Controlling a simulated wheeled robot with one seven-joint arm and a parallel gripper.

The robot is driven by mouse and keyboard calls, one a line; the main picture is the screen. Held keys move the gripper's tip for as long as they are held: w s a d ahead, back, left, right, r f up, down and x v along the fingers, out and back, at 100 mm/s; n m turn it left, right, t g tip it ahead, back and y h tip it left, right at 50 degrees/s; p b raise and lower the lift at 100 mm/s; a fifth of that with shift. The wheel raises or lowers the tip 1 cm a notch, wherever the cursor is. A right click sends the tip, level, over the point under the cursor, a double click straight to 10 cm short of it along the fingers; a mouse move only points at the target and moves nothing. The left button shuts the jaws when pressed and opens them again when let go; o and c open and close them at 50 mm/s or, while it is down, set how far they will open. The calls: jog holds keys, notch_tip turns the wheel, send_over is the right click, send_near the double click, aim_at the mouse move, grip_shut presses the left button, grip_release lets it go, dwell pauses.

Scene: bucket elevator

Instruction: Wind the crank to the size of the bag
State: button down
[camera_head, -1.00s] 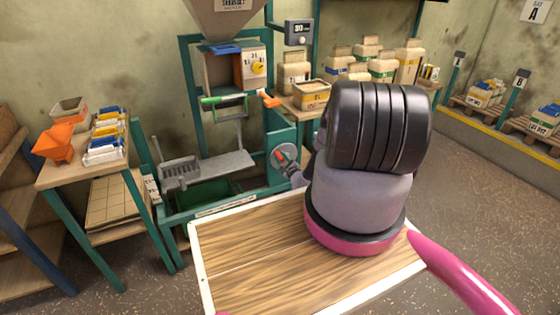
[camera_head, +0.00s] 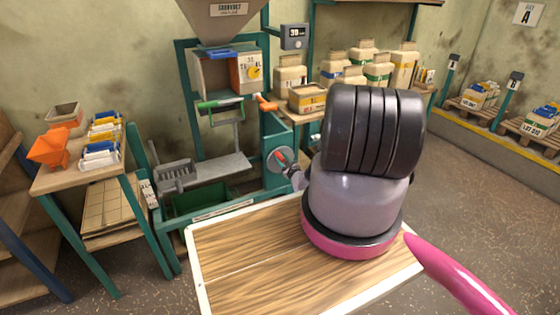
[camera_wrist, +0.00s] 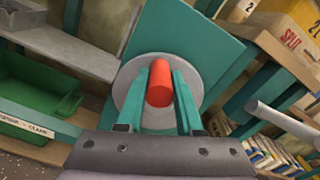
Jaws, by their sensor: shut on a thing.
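The crank is a grey disc (camera_head: 276,160) with a red handle (camera_wrist: 159,83), mounted on a teal panel of the machine's frame. In the wrist view my gripper (camera_wrist: 163,85) has its two teal fingers on either side of the red handle, shut on it. In the head view my gripper (camera_head: 290,166) reaches the disc from the right, and my arm hides part of the area.
Filled bags (camera_head: 362,70) stand on the shelf behind. A green bin (camera_wrist: 35,95) lies left of the crank, and a grey rod (camera_wrist: 284,124) shows at its right.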

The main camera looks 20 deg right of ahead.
aim_at(285, 150)
jog(key=shift+w+d+r+m, duration=0.25)
jog(key=shift+d+r+m, duration=0.25)
jog(key=shift+d+m, duration=0.65)
jog(key=shift+m, duration=0.45)
jog(key=shift+d+m, duration=0.35)
jog(key=shift+m, duration=0.45)
jog(key=d+m, duration=0.1)
jog(key=m, duration=0.1)
jog(key=shift+d+m, duration=0.2)
jog(key=shift+m, duration=0.1)
jog(key=shift+f, duration=0.1)
jog(key=shift+d, duration=0.1)
